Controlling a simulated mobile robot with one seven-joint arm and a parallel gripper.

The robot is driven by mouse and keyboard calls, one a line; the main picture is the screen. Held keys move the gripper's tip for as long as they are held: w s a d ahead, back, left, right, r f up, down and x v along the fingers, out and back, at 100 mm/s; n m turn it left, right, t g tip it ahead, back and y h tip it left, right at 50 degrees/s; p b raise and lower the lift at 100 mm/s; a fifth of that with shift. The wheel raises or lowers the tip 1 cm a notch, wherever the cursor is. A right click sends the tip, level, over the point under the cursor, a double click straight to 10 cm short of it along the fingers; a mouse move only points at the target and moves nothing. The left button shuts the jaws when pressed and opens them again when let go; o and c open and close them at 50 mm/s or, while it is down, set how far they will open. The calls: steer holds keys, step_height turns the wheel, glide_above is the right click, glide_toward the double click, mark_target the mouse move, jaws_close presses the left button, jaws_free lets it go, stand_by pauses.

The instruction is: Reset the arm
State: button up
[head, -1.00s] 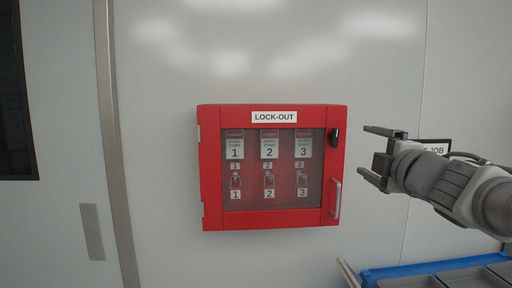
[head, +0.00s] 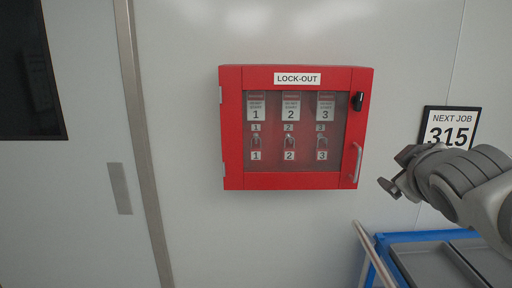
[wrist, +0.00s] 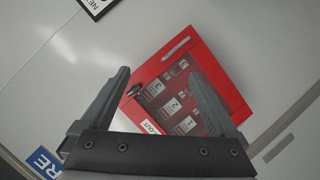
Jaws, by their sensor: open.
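My gripper (head: 394,172) is in the head view at the right, just right of and below the red lock-out box's handle side. In the wrist view its two fingers (wrist: 165,95) are spread wide with nothing between them but the view of the box beyond. The red lock-out box (head: 232,130) hangs on the wall with its glazed door shut. It also shows tilted in the wrist view (wrist: 226,82). Behind the glass are tags and padlocks numbered 1, 2 and 3.
A sign reading NEXT JOB 315 (head: 449,127) is on the wall behind my arm. A blue-framed cart (head: 400,238) with grey trays (head: 432,262) stands at lower right. A door with a dark window (head: 30,75) is at left. The wall below the box is clear.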

steer(key=s+a+f+m+g+y+p, duration=0.2)
steer(key=s+a+f+m+g+y, duration=0.2)
steer(key=s+a+f, duration=0.8)
steer(key=s+f+m+g, duration=0.1)
steer(key=s+m+g, duration=0.1)
steer(key=s+g, duration=0.1)
steer(key=shift+s+a+f+g, duration=0.2)
steer(key=shift+s+f+g, duration=0.1)
steer(key=shift+f+g, duration=0.15)
